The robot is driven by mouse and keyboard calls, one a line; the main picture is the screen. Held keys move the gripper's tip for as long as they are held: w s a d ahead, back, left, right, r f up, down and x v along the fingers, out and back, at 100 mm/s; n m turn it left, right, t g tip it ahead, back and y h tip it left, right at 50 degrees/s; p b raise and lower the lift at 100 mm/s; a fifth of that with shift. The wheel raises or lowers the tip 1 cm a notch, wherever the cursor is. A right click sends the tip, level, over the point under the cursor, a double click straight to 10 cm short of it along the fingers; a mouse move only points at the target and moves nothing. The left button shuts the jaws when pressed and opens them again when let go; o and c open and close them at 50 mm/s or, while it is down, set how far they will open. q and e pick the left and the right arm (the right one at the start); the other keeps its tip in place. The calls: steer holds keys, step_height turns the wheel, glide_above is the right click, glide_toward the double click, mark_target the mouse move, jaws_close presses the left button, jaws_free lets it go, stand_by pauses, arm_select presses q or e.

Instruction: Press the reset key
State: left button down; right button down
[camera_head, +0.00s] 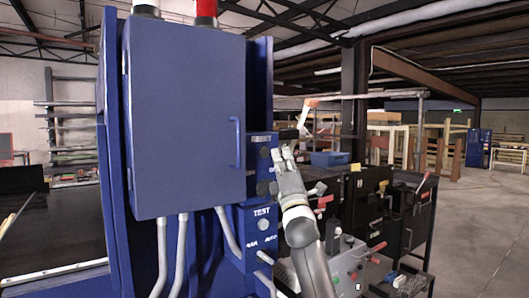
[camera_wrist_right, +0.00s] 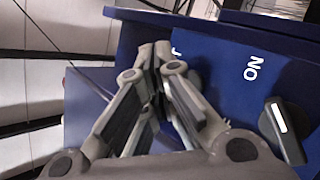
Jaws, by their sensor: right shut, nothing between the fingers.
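A blue control panel (camera_head: 259,172) stands on the side of the blue cabinet; it also shows in the right wrist view (camera_wrist_right: 225,55). In the right wrist view it carries the word ON and a black rotary switch (camera_wrist_right: 284,130) with a white mark. My right gripper (camera_head: 284,156) is in front of the panel's right edge in the head view. In the right wrist view my right gripper (camera_wrist_right: 154,52) is shut and empty, its fingertips over the panel, left of ON. A partial letter shows beside the tips. I cannot make out the reset key; the fingers may hide it. Contact cannot be told.
The blue cabinet (camera_head: 185,110) with a door handle fills the left middle. A round button (camera_head: 261,224) sits below the word TEST, above MAN and AUTO. A grey box (camera_head: 350,262) with levers and black cabinets (camera_head: 370,200) stand at right. Floor is clear at far right.

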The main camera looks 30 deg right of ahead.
steer(key=shift+s+d+h, duration=0.1)
steer(key=shift+s+h, duration=0.2)
steer(key=shift+s, duration=1.1)
